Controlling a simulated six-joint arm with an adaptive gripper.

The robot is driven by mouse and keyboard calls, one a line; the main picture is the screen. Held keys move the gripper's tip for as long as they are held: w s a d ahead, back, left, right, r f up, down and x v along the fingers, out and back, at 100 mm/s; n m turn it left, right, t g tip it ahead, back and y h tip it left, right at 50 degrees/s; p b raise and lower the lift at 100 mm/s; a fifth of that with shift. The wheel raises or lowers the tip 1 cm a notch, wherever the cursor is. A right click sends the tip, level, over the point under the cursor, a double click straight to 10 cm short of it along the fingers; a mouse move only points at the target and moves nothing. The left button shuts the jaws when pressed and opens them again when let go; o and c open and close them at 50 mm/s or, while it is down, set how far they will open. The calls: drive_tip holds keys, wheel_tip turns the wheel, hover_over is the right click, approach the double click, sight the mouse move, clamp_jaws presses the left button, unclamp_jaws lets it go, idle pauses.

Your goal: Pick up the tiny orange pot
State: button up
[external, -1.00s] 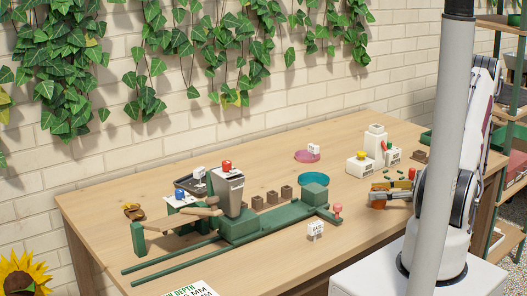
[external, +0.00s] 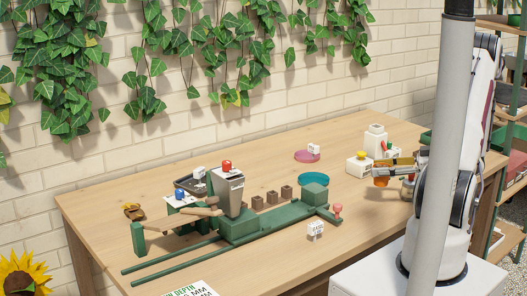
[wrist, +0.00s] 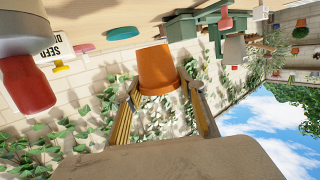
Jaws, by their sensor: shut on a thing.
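The tiny orange pot (wrist: 157,67) is a plain tapered pot, large in the upper middle of the wrist view. My gripper (wrist: 160,84) is shut on it, with one finger on each side. In the external view the pot (external: 380,181) hangs from my gripper (external: 385,173), above the right part of the table. The arm's other links and the pole partly hide that area.
A white device with a yellow button (external: 363,155) stands just behind my gripper. A green fixture (external: 240,228) with a grey hopper (external: 228,190) fills the left middle.

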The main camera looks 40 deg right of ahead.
drive_tip(key=shift+r, duration=1.25)
